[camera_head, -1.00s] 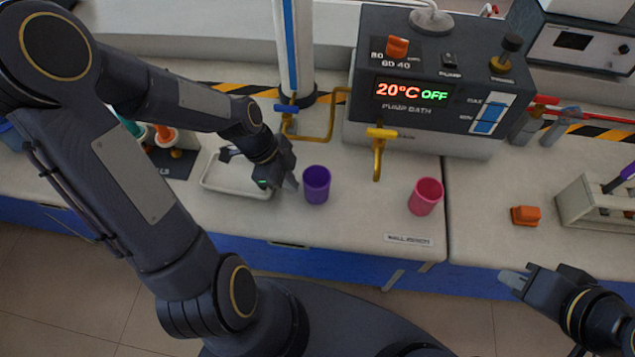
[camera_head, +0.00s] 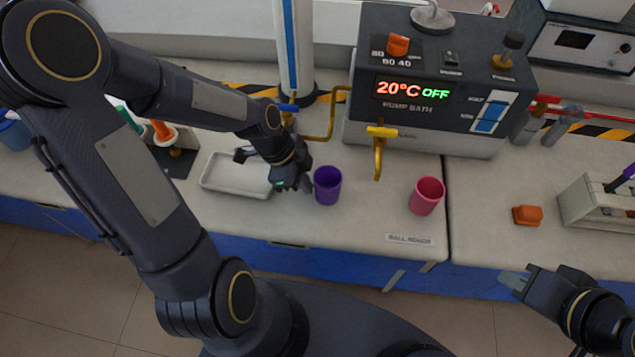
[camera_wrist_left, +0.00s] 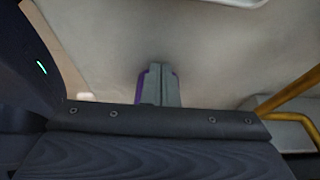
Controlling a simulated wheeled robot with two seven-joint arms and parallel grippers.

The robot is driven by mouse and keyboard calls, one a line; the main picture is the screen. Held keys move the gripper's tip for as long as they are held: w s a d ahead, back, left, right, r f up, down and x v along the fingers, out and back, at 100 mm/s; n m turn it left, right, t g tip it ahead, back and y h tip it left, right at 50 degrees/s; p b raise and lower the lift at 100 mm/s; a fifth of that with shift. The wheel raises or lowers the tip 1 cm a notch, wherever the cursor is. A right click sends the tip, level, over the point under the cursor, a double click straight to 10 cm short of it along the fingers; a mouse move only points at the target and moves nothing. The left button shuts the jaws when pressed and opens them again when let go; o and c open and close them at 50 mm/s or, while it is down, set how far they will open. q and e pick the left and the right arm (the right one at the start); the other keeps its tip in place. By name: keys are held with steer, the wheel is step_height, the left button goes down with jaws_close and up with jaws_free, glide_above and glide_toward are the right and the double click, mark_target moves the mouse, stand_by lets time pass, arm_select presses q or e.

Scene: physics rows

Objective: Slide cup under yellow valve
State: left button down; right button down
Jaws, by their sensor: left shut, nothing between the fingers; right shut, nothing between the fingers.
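A purple cup (camera_head: 328,186) stands upright on the bench, left of and nearer than the yellow valve (camera_head: 380,150) on the pump bath's front. My left gripper (camera_head: 307,186) is shut and empty, close against the cup's left side. In the left wrist view, the shut fingers (camera_wrist_left: 159,86) hide most of the purple cup (camera_wrist_left: 140,88), and only its edges show. A pink cup (camera_head: 427,195) stands upright to the right of the valve. My right gripper (camera_head: 513,281) is shut and empty, in front of the bench edge at the lower right.
A white tray (camera_head: 207,184) lies behind and left of my left gripper. A yellow pipe (camera_head: 331,124) runs behind the purple cup. An orange block (camera_head: 527,215) and a rack (camera_head: 585,205) are at the right. The bench between the two cups is clear.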

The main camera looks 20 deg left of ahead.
mark_target(337, 187)
arm_select(q)
steer(key=shift+w+d+b, duration=0.35)
steer(key=shift+d, duration=1.2)
steer(key=shift+w+d+b, duration=0.3)
steer(key=shift+d+b, duration=0.1)
steer(key=shift+d, duration=1.2)
steer(key=shift+w+d+b, duration=0.35)
steer(key=shift+d, duration=1.2)
steer(key=shift+a, duration=0.15)
steer(key=shift+s+a, duration=0.15)
steer(key=shift+a, duration=0.4)
steer(key=shift+s+a, duration=0.15)
steer(key=shift+a, duration=0.4)
steer(key=shift+r, duration=0.1)
step_height(337, 187, up, 8)
steer(key=p, duration=0.6)
steer(key=shift+p, duration=0.35)
